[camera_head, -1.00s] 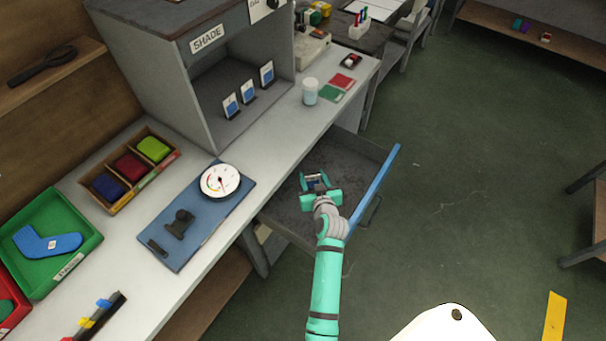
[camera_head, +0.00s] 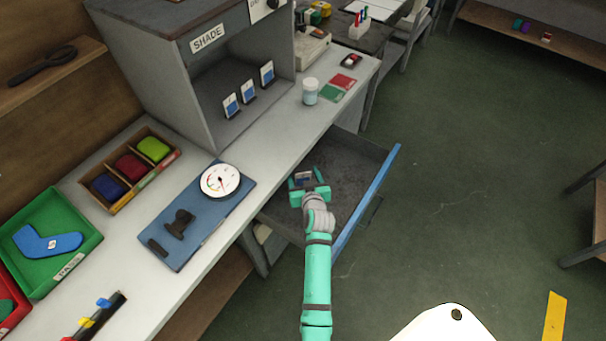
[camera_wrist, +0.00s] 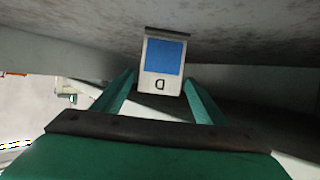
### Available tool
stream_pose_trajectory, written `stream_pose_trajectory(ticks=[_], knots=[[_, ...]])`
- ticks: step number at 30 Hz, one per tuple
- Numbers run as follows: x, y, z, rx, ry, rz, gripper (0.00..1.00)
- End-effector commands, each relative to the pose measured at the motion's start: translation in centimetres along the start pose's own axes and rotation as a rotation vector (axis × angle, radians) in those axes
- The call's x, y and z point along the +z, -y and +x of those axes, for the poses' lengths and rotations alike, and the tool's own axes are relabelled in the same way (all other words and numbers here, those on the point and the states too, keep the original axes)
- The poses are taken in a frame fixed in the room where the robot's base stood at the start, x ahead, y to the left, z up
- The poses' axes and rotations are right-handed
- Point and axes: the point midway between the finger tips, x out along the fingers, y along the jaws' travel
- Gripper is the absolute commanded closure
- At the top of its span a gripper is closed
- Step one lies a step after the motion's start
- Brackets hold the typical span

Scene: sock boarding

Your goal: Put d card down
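The D card (camera_wrist: 160,66), white with a blue patch, letter upside down in the wrist view, has a dark strip at its edge by the grey surface. It also shows small in the head view (camera_head: 303,177), inside the open drawer (camera_head: 347,164). My gripper (camera_head: 305,180) is over the drawer, its fingers on either side of the card. In the wrist view the fingers (camera_wrist: 160,80) stand apart, with a gap at the left of the card; contact at the right is unclear. Whether the card rests on the drawer floor cannot be told.
Three similar cards (camera_head: 247,92) stand in the SHADE box (camera_head: 190,75). A white jar (camera_head: 310,92) and red and green swatches stand right of it. The blue board with a dial (camera_head: 220,180) lies on the counter. The drawer's blue front (camera_head: 366,202) borders my arm.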

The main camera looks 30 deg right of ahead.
Motion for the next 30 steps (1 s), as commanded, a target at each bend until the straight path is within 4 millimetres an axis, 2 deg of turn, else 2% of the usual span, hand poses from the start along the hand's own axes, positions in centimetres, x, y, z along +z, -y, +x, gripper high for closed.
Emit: stream_pose_trajectory(ticks=[9,14,21,25,30], knots=[[-0.3,0.0,-0.2,0.000,-0.001,0.000,0.35],[-0.1,0.0,-2.1,0.000,0.000,0.001,0.35],[-0.2,0.0,-5.9,0.000,0.000,0.001,0.35],[-0.2,0.1,-7.1,-0.001,0.000,0.001,0.35],[-0.2,0.0,-7.7,0.000,0.000,0.000,0.35]])
